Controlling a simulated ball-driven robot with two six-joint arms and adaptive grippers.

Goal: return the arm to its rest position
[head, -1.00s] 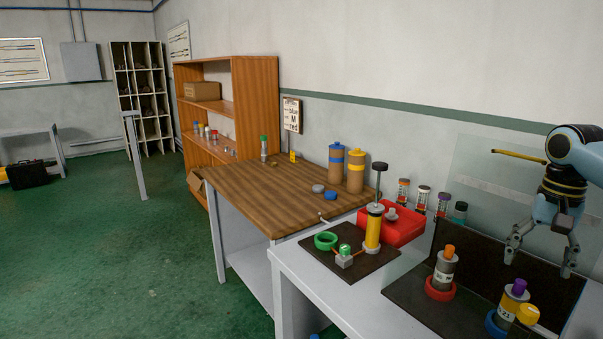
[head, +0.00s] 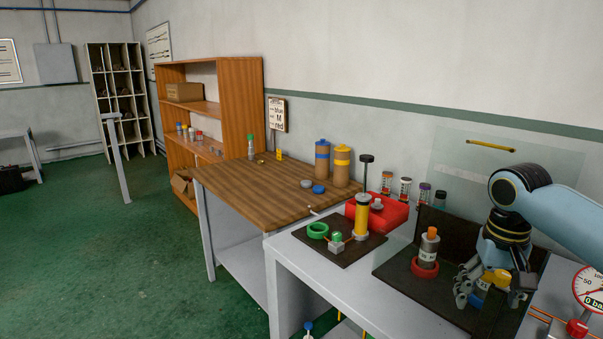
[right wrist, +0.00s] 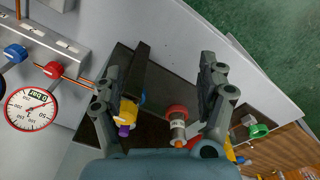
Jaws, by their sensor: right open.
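My right gripper (head: 487,294) is open at the lower right of the head view, above the right part of the dark tray. In the right wrist view, its two fingers (right wrist: 158,85) are spread wide with nothing between the tips. A grey bottle with an orange cap (head: 429,246) stands in a red ring (head: 424,268) left of the gripper. It also shows in the right wrist view (right wrist: 177,128). A yellow-capped piece (head: 499,278) is partly hidden behind the gripper in the head view. My left gripper is not in view.
A dark tray (head: 395,268) lies on the white bench. A red box (head: 390,214) and a yellow cylinder pump (head: 361,217) stand at its left. A pressure gauge (head: 590,288) is at the far right. A wooden table (head: 265,190) stands further left.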

